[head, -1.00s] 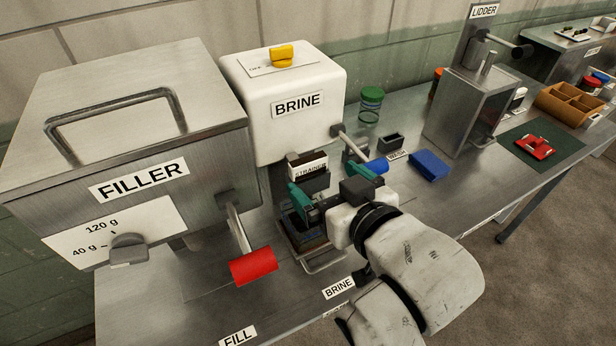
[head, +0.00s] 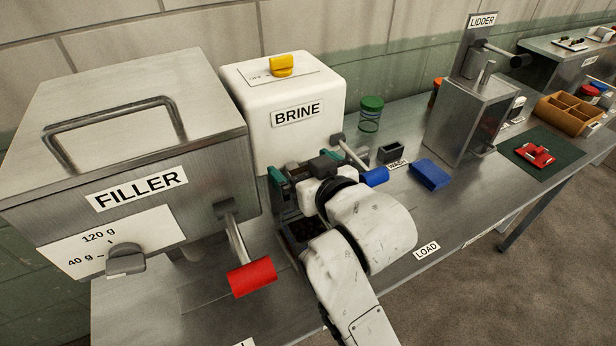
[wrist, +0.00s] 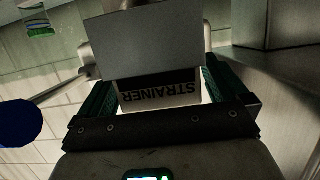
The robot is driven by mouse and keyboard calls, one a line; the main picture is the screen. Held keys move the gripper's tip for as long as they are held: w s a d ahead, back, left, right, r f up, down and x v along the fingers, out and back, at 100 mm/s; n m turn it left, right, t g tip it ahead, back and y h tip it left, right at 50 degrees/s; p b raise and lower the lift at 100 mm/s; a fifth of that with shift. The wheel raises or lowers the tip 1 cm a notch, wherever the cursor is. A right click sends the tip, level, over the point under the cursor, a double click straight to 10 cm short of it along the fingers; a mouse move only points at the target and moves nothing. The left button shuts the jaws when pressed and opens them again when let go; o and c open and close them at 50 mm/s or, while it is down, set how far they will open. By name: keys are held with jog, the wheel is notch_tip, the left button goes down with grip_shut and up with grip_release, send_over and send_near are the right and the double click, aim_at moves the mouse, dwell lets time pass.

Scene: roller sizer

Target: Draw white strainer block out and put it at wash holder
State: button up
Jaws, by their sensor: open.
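The white strainer block (wrist: 160,96) shows in the wrist view with its STRAINER label upside down. It lies between the two green fingers of my gripper (head: 303,167), which is open around it; I cannot tell if either finger touches it. In the head view my gripper hides the block, at the front of the white BRINE machine (head: 318,130). The wash holder (head: 391,153) is a small dark open-topped box behind a WASH label, to the right of my gripper. It looks empty.
A blue-ended lever (head: 374,177) sticks out just right of my gripper. A red-ended lever (head: 252,278) of the FILLER is at the left. A blue block (head: 430,174) and a green-lidded jar (head: 370,114) stand near the holder.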

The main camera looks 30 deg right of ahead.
jog(key=c, duration=1)
notch_tip(320, 180, up, 10)
jog(key=shift+r, duration=0.1)
dwell(0.5)
